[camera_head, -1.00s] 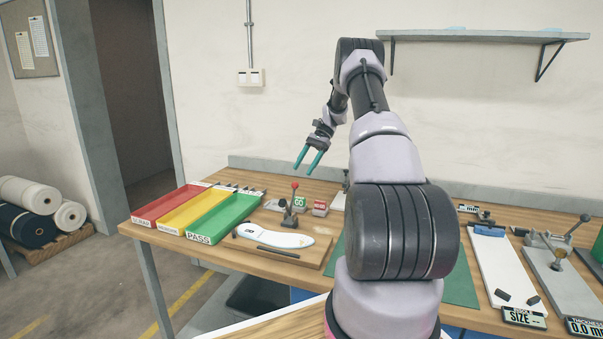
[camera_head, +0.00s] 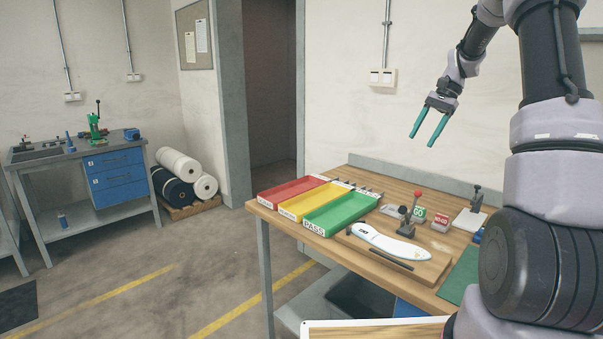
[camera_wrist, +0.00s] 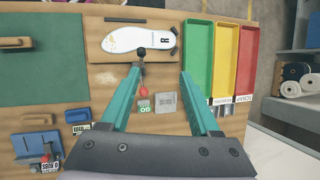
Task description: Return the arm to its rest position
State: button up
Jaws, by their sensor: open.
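My gripper (camera_head: 428,125) is open and empty, raised in the air above the back of the wooden bench (camera_head: 362,171) in the head view. My arm reaches up from the lower right. In the wrist view my gripper (camera_wrist: 160,92) has its teal fingers spread wide, with the bench seen from above beyond them. A white insole (camera_head: 392,243) lies on a wooden board by a red-knobbed clamp; it also shows in the wrist view (camera_wrist: 132,40). Nothing is held between the fingers.
Red (camera_head: 290,191), yellow (camera_head: 313,202) and green (camera_head: 343,212) trays stand on the bench's left. GO (camera_head: 419,214) and NO-GO (camera_head: 441,222) blocks sit behind the board. A second bench (camera_head: 118,178) and fabric rolls (camera_head: 177,165) stand at left. The floor between is open.

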jog(key=s+a+r+n+t+h, duration=0.25)
jog(key=s+a+r, duration=0.55)
jog(key=s+r, duration=0.45)
jog(key=s+a+f+n+t, duration=0.1)
jog(key=s+a+t, duration=0.1)
jog(key=s, duration=0.7)
jog(key=s+a+n+t, duration=0.1)
jog(key=s+n+t, duration=0.1)
jog(key=s, duration=0.6)
jog(key=shift+s+a+f+t+h, duration=0.35)
jog(key=shift+s+a+f+t, duration=0.05)
jog(key=shift+t, duration=0.45)
